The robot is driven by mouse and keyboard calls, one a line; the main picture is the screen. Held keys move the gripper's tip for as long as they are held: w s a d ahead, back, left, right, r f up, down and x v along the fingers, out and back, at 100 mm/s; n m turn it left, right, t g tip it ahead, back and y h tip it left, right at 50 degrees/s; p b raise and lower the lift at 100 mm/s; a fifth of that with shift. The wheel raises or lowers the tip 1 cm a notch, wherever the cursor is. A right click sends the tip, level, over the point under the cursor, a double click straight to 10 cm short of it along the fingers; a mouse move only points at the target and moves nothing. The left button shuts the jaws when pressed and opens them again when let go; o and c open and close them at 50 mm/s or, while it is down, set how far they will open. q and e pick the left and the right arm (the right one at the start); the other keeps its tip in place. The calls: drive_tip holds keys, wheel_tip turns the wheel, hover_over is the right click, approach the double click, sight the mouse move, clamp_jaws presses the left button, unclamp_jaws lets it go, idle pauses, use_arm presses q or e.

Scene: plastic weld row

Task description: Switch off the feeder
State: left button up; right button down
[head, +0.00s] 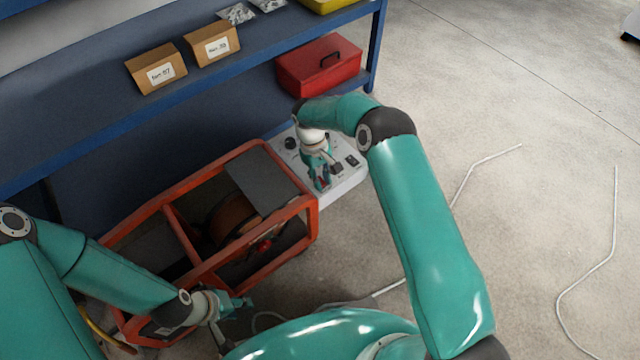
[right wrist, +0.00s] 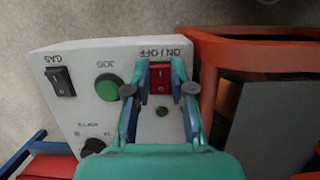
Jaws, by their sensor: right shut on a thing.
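The feeder's white control panel (head: 338,190) is at the right end of the orange-framed feeder (head: 292,211). In the right wrist view the panel (right wrist: 80,112) carries a red ON/OFF switch (right wrist: 160,77), a green JOG button (right wrist: 110,88) and a black GAS switch (right wrist: 60,81). My right gripper (head: 322,184) is down at the panel. In the right wrist view its fingers (right wrist: 158,84) stand on both sides of the red switch, shut on it. My left gripper (head: 241,303) is beside the feeder's near side, away from the panel; its jaw opening is unclear.
A blue shelf (head: 100,110) behind the feeder bears cardboard bins (head: 156,68) and a red toolbox (head: 318,66). A wire spool (head: 232,216) sits inside the feeder frame. Pale cables (head: 583,278) lie on the otherwise open floor at the right.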

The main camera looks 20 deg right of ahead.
drive_tip(key=shift+a, duration=0.1)
drive_tip(key=c, duration=1)
unclamp_jaws()
drive_tip(key=v, duration=1.1)
drive_tip(key=shift+w+r, duration=0.15)
drive_tip(key=shift+r, duration=0.25)
